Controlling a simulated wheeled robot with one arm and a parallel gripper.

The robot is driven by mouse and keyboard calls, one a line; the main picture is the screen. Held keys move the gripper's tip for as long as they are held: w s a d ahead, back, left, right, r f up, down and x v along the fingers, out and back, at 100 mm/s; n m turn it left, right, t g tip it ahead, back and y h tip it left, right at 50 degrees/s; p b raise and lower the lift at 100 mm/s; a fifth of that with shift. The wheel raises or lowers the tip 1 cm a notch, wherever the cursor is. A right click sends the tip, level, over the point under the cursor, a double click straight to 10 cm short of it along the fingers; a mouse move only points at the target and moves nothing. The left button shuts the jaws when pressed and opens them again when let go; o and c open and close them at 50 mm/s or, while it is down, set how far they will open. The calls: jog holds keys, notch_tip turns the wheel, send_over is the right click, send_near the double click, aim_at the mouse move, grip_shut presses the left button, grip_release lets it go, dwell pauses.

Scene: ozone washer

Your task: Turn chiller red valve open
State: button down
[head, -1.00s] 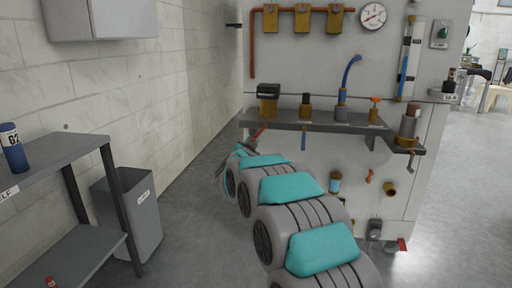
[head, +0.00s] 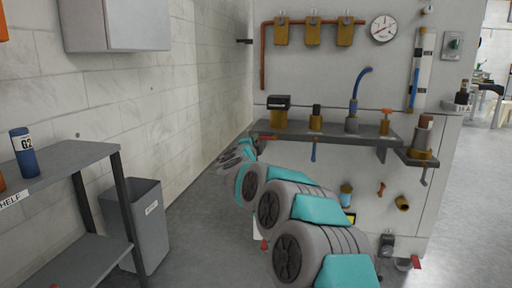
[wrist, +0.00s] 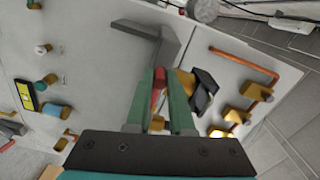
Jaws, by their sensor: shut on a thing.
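The red valve handle (head: 265,138) shows as a small red bar at the left end of the grey ledge on the white cabinet in the head view. In the wrist view the red handle (wrist: 159,84) lies between the two green fingers of my gripper (wrist: 165,92), which is shut on it. In the head view my arm reaches to the cabinet's left side, and the fingertips are hard to make out there. The valve body behind the handle is mostly hidden by the fingers.
Another red handle (head: 415,262) sits low on the cabinet (head: 425,205). A grey bin (head: 139,225) and a shelf (head: 65,167) stand left. Floor between bin and cabinet is open.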

jog(key=shift+r+m, duration=0.25)
jog(key=shift+m, duration=0.15)
jog(key=c, duration=0.8)
grip_release()
jog(key=shift+s, duration=0.1)
jog(key=v, duration=0.7)
jog(key=shift+s+a+b, duration=0.1)
jog(key=shift+s+b, duration=0.2)
jog(key=shift+b, duration=0.05)
jog(key=shift+r, duration=0.1)
